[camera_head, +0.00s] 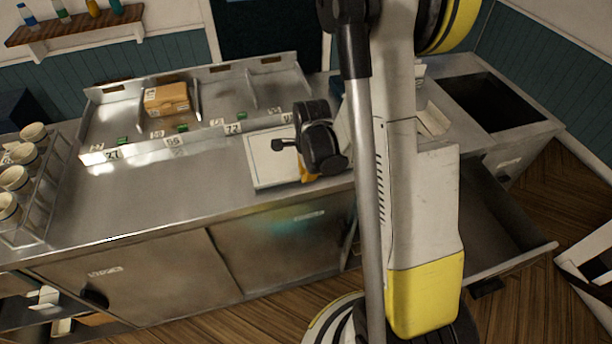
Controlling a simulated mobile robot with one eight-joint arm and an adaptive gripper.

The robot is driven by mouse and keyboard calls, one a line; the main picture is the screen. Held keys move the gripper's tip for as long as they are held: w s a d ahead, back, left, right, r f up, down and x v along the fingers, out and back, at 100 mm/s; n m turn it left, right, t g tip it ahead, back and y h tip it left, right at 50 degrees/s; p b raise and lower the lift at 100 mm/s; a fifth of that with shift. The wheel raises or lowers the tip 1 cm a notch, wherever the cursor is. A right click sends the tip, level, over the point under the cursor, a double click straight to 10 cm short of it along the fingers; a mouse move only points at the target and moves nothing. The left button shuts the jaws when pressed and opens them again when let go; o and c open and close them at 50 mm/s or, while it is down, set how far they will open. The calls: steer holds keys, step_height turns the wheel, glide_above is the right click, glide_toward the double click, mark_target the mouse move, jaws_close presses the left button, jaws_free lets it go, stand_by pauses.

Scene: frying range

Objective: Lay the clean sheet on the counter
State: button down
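A white rectangular sheet (267,163) is at the counter (180,199), in front of the divided metal tray. I cannot tell whether it lies flat on the metal or is held just above it. My gripper end (318,150) is black and sits over the sheet's right part, hiding it. The fingertips are not clear, so I cannot tell whether they are open or shut on the sheet. A small orange-yellow patch (308,175) shows just under the gripper.
The divided tray (225,95) holds a cardboard box (166,98) and has numbered tags. A rack of cups (33,200) stands at the left. A drawer (520,245) is open at the right, below a dark basin (487,101). The counter's left-middle is clear.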

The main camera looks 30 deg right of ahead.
steer(key=c, duration=1.6)
jaws_free()
steer(key=shift+r, duration=0.1)
step_height(320, 180, up, 12)
steer(key=s+p, duration=0.2)
steer(key=p, duration=0.1)
steer(key=s+a+r+n+t, duration=0.1)
steer(key=s+a+r+n, duration=0.2)
steer(key=n, duration=0.4)
steer(key=s+a+r+n+t, duration=0.2)
steer(key=s+a+r+n, duration=0.2)
steer(key=a+r+n, duration=0.2)
steer(key=s+a+r+n+t, duration=0.2)
steer(key=s+a+r+n, duration=0.2)
steer(key=n, duration=0.4)
steer(key=shift+a+r+y, duration=0.3)
steer(key=shift+a+r, duration=0.1)
steer(key=shift+a, duration=0.15)
